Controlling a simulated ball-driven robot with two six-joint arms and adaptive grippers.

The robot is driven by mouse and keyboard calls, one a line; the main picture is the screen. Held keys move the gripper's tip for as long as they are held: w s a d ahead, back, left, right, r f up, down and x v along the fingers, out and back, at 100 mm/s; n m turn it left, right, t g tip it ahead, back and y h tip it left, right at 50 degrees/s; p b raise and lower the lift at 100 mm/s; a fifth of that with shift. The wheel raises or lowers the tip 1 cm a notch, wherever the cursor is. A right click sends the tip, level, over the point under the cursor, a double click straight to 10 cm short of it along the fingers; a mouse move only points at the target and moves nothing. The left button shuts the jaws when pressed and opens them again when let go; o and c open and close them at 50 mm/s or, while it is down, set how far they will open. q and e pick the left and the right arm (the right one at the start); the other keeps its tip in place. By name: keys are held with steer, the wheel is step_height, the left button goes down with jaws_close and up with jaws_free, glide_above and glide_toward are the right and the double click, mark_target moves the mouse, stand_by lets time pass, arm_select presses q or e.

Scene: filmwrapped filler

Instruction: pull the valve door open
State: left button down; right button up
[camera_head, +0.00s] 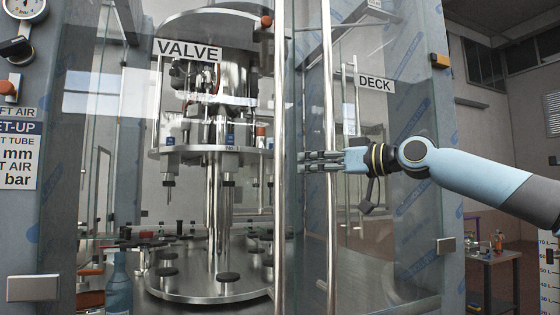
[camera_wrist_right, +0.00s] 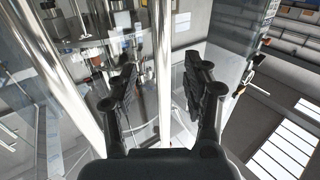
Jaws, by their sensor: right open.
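The valve door (camera_head: 120,130) is a clear panel labelled VALVE (camera_head: 187,50) at the left of the head view. A long vertical steel bar handle (camera_head: 280,120) stands at its right edge. My right gripper (camera_head: 303,161) reaches in from the right, its fingertips just right of that bar, with no clear contact. In the wrist view my right gripper (camera_wrist_right: 160,88) is open, and a vertical bar (camera_wrist_right: 163,60) shows between its fingers. A thicker bar (camera_wrist_right: 45,65) runs to their left. I cannot tell the depth between fingers and bars. My left gripper is out of view.
A second door labelled DECK (camera_head: 375,83) has its own vertical bar (camera_head: 329,230), close to the first and partly behind my fingers. Steel filler machinery (camera_head: 215,285) stands behind the glass. A grey post (camera_head: 450,215) and a small table (camera_head: 492,258) are at the right.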

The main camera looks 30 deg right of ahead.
mark_target(284, 164)
steer(key=p+x, duration=0.4)
steer(key=x, duration=0.4)
steer(key=shift+a+r, duration=0.1)
steer(key=shift+a, duration=0.1)
steer(key=shift+w+a, duration=0.25)
steer(key=shift+w, duration=0.4)
jaws_close()
steer(key=shift+w+a, duration=0.2)
steer(key=shift+a, duration=0.05)
